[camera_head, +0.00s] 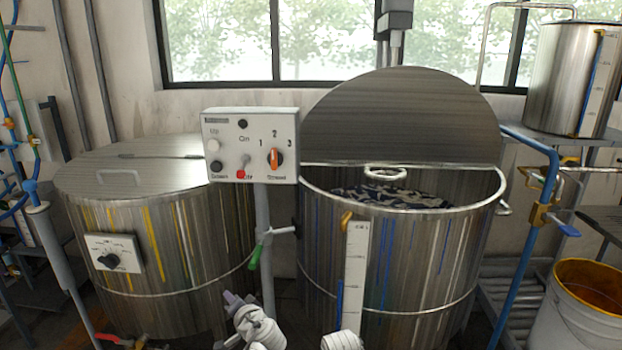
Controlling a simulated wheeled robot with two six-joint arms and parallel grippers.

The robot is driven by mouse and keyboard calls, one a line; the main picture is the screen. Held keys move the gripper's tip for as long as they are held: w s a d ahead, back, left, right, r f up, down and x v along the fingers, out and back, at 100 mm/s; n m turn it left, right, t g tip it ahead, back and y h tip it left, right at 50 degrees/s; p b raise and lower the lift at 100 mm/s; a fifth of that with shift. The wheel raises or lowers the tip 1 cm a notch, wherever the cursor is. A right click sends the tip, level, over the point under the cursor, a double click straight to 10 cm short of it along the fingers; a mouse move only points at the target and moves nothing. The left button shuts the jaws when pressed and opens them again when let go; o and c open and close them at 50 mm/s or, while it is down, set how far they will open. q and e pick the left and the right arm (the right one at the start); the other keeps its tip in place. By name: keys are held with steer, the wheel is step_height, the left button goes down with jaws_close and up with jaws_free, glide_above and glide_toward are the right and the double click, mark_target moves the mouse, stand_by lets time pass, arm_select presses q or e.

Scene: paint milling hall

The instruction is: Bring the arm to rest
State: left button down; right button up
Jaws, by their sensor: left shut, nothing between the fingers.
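My left gripper (234,298) shows at the bottom, left of the middle, with its white wrist below it. Its fingers are shut with nothing between them. It appears in front of the gap between the two steel vats and looks clear of them. A white part of my other arm just enters at the bottom edge, right of the middle. The right gripper itself is out of view.
The left vat (190,235) has a closed lid. The right vat (420,265) has its lid (400,118) raised and holds dark, pale-streaked contents. A control box (250,145) stands on a post between them. A bucket (575,320) stands at the lower right.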

arm_select(q)
steer(key=s+d+r+n+g+h+p, duration=0.1)
steer(key=s+d+g+h+p, duration=0.6)
steer(key=s+d+g+p, duration=0.4)
steer(key=s+d+p, duration=0.2)
steer(key=s+d, duration=0.3)
steer(key=s, duration=0.3)
steer(key=shift+s+d+g, duration=0.15)
steer(key=shift+d+g, duration=0.15)
steer(key=shift+g, duration=0.1)
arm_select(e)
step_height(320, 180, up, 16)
